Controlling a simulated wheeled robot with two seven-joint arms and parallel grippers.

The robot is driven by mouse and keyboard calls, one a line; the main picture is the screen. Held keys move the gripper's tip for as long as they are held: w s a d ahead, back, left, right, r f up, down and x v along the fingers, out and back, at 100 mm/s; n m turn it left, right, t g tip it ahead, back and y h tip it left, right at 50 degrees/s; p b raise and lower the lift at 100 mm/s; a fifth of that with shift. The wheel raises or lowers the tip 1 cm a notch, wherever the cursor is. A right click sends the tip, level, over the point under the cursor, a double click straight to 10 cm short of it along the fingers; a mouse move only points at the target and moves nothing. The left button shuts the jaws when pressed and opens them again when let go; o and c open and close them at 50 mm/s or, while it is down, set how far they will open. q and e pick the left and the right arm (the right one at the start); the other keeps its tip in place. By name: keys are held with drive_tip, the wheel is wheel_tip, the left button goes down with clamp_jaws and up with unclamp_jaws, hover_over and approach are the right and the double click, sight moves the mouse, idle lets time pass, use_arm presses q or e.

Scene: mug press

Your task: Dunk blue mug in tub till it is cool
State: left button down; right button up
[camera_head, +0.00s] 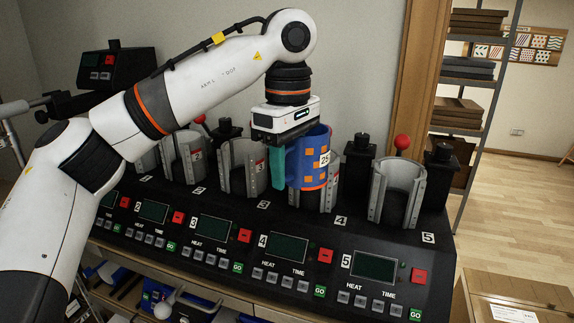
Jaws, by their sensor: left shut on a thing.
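A teal piece (278,167) shows there, and the fingertips are largely hidden. No tub is clearly visible. My right gripper is not in view.
The black press console (185,232) has several numbered stations with screens and buttons. An empty clamp (397,190) with a red-knobbed lever (402,142) stands at station 5. A shelf rack (470,75) and a cardboard box (510,298) stand at right, with open floor beyond.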

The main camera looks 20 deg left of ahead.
use_arm(q)
drive_tip(key=s+a+f+m, duration=0.1)
drive_tip(key=s+f+m, duration=0.4)
drive_tip(key=f, duration=0.9)
drive_tip(key=s+a+f+m, duration=0.1)
drive_tip(key=s+f+m, duration=0.4)
drive_tip(key=f, duration=1)
drive_tip(key=s+a+f+m, duration=0.1)
drive_tip(key=s+f+m, duration=0.3)
drive_tip(key=s+f, duration=0.4)
wheel_tip(320, 180, down, 7)
drive_tip(key=shift+f+m, duration=0.1)
drive_tip(key=shift+m, duration=0.3)
